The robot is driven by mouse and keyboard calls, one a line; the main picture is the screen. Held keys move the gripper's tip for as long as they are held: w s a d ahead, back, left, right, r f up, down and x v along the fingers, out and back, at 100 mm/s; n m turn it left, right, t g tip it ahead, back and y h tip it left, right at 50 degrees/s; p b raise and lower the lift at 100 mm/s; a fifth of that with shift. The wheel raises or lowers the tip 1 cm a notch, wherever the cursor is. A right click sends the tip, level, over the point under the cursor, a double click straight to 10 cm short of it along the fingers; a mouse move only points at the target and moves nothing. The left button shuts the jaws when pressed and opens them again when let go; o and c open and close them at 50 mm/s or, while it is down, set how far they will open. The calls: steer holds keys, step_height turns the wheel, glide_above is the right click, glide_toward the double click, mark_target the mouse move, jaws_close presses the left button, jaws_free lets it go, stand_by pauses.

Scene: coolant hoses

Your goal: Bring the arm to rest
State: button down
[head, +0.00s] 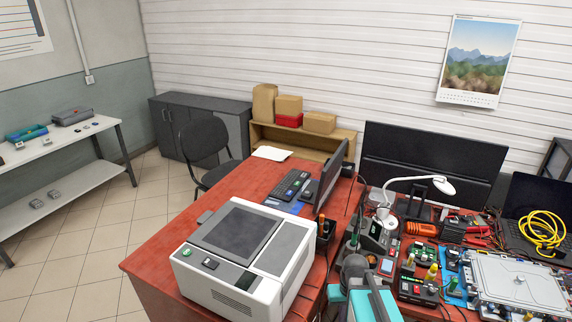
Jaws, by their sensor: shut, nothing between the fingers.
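My gripper does not show clearly in the head view, and I cannot make out its fingertips. A grey rounded part and teal-and-dark parts stand at the bottom middle; I cannot tell whether they are part of my arm. A silver flat-topped unit (515,281) with blue parts around its edge lies on the red bench at the lower right. Small dark modules with green, yellow and orange parts (420,287) sit to its left. No hose ends can be told apart here.
A white-grey machine (243,262) fills the front of the red desk (160,250). Monitors (432,160), a white lamp (440,186) and a laptop with a coiled yellow cable (541,231) crowd the right. A chair (207,143) stands behind. The tiled floor (85,245) at left is clear.

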steer(key=s+a+f+g+b, duration=0.2)
steer(key=s+f+g+b, duration=0.3)
steer(key=s+f, duration=2.2)
steer(key=f+b, duration=0.2)
steer(key=b, duration=0.3)
steer(key=shift+s+g, duration=0.25)
steer(key=shift+g, duration=0.15)
